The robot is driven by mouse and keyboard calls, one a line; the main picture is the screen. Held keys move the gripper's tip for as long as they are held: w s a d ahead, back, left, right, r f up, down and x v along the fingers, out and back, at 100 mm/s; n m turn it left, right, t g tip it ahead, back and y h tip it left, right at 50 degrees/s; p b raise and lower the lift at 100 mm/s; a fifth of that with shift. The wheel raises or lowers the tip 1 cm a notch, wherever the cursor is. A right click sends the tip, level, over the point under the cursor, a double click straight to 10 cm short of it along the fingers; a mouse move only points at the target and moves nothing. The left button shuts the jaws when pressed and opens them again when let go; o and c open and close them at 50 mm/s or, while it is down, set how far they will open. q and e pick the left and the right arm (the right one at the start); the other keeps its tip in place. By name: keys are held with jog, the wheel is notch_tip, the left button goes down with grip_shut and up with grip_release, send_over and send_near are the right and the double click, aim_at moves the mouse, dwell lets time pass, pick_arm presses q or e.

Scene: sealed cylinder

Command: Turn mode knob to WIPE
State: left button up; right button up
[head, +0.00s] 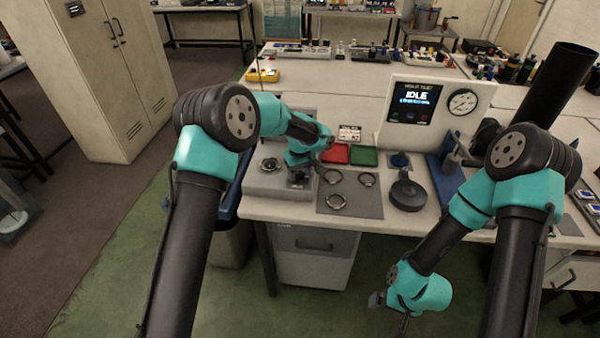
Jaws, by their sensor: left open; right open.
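No part in view can be read as the mode knob with certainty. A grey box (262,184) stands at the left end of the bench, with a round dark-rimmed part (270,164) on its top. My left gripper (299,178) points down over the right part of this box; its fingers are small and partly hidden, and I cannot tell whether they touch anything. A white panel (452,124) stands at the back right with a screen (414,103) reading IDLE and a dial gauge (463,102). My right gripper (378,300) is open and empty, low in front of the bench.
A grey mat (350,207) holds several metal rings. A red tray (336,153) and a green tray (364,156) lie behind it. A black round part (408,194) sits right of the mat, near a blue-based fixture (441,172). The bench's front edge lies above my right gripper.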

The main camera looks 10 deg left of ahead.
pick_arm(q)
jog(key=c, duration=0.9)
jog(key=m, duration=0.4)
jog(key=shift+a, duration=0.1)
jog(key=m, duration=0.9)
jog(key=shift+a+m, duration=0.1)
jog(key=shift+m, duration=2.3)
